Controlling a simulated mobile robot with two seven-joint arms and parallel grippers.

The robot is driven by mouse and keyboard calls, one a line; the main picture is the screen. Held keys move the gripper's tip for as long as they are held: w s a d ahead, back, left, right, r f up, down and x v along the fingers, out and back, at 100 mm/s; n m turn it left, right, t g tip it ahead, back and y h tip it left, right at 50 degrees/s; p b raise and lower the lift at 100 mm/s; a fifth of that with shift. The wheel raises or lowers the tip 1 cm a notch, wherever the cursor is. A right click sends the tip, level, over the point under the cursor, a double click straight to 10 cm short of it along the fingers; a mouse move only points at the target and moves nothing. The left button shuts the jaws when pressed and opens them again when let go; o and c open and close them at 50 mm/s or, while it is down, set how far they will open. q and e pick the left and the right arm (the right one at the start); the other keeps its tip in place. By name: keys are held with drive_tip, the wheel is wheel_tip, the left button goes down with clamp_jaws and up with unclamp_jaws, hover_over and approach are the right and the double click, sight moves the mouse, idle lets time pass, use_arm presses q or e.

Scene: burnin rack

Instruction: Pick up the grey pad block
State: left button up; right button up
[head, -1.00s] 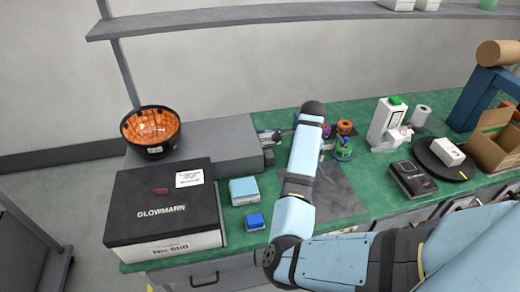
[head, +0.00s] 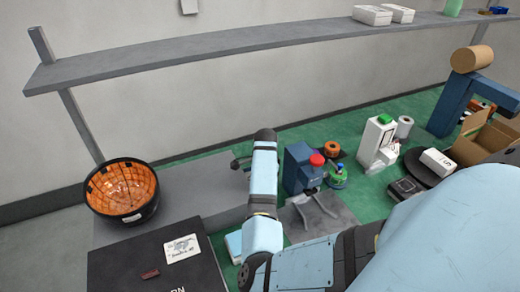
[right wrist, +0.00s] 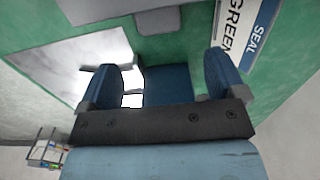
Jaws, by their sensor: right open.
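I cannot single out the grey pad block with certainty. In the right wrist view a small grey rounded slab (right wrist: 165,20) lies on the green surface beyond my fingertips; it may be the block. My right gripper (right wrist: 162,68) is open, its two blue fingers apart. A blue body (right wrist: 168,86) shows between the fingers; I cannot tell whether they touch it. In the head view my right forearm reaches up the middle and hides its gripper. My left gripper is not in view.
A blue device with a red knob (head: 317,160) stands right of my forearm on a grey mat (head: 338,218). An orange-lined bowl (head: 122,190) and a black box (head: 150,262) are at left. A white bottle (head: 377,142) and cardboard box (head: 482,140) are at right. A shelf (head: 230,50) runs above.

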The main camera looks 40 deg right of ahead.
wheel_tip(320, 180, down, 8)
drive_tip(key=shift+r+p, duration=0.1)
drive_tip(key=shift+p, duration=0.3)
drive_tip(key=shift+c, duration=0.2)
drive_tip(key=c, duration=1)
